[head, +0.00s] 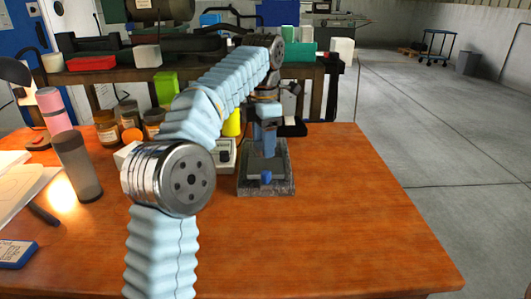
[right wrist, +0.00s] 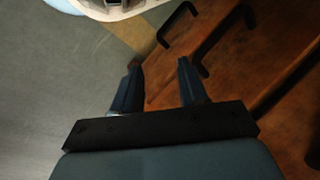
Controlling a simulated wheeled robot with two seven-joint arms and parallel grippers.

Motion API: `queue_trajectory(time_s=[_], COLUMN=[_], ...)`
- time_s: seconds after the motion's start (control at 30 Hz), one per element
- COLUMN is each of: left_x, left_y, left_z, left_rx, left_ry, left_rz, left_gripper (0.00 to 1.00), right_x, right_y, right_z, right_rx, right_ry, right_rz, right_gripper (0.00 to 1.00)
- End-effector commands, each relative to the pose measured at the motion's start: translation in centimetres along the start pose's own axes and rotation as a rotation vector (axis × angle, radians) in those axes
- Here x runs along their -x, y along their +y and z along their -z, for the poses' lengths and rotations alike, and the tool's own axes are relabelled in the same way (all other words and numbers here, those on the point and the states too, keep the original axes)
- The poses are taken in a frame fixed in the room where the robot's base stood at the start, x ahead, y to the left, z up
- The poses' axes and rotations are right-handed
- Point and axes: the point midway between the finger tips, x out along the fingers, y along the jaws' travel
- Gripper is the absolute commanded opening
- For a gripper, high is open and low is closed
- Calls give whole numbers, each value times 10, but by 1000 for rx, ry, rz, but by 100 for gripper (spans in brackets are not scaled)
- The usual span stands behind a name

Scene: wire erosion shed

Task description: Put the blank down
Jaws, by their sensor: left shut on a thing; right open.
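My left gripper (head: 265,138) points down over a dark grey block-like stand (head: 286,181) on the wooden table. It is shut on the blank, which is hard to make out between the blue fingers. I cannot tell whether the blank touches the stand. A small blue piece (head: 266,177) shows at the front of the stand. My right gripper (right wrist: 157,67) is open and empty in the right wrist view, with a wooden surface and grey floor beyond it. It does not show in the head view.
A white device (head: 226,155) stands just left of the stand. A grey cylinder (head: 77,168), a pink bottle (head: 54,110) and brown jars (head: 107,128) stand at the left. The table's right and front are clear.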

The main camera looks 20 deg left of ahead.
Motion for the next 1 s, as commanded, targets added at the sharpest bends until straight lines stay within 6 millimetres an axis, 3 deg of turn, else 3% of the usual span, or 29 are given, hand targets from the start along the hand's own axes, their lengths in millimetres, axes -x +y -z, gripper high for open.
queue_trajectory(time_s=[0.33, 0.73, 0.77, 0.9, 1.0], left_x=[-39, -45, -44, -44, -44], left_y=[5, 5, 5, 5, 5], left_z=[-7, -7, -7, -7, -8], left_rx=[1, 1, 1, 1, 1], left_ry=[0, -1, 0, 0, 0], left_rz=[1, 0, 0, 0, 0], left_gripper=[10, 10, 57, 78, 78], right_x=[0, -2, -1, -1, -1], right_y=[0, 1, 1, 1, 1], right_z=[0, 0, 0, 0, 0], right_rx=[0, 0, 0, 0, 0], right_ry=[0, 0, 0, 0, 0], right_rz=[0, 0, 0, 0, 0], right_gripper=[43, 43, 43, 43, 43])
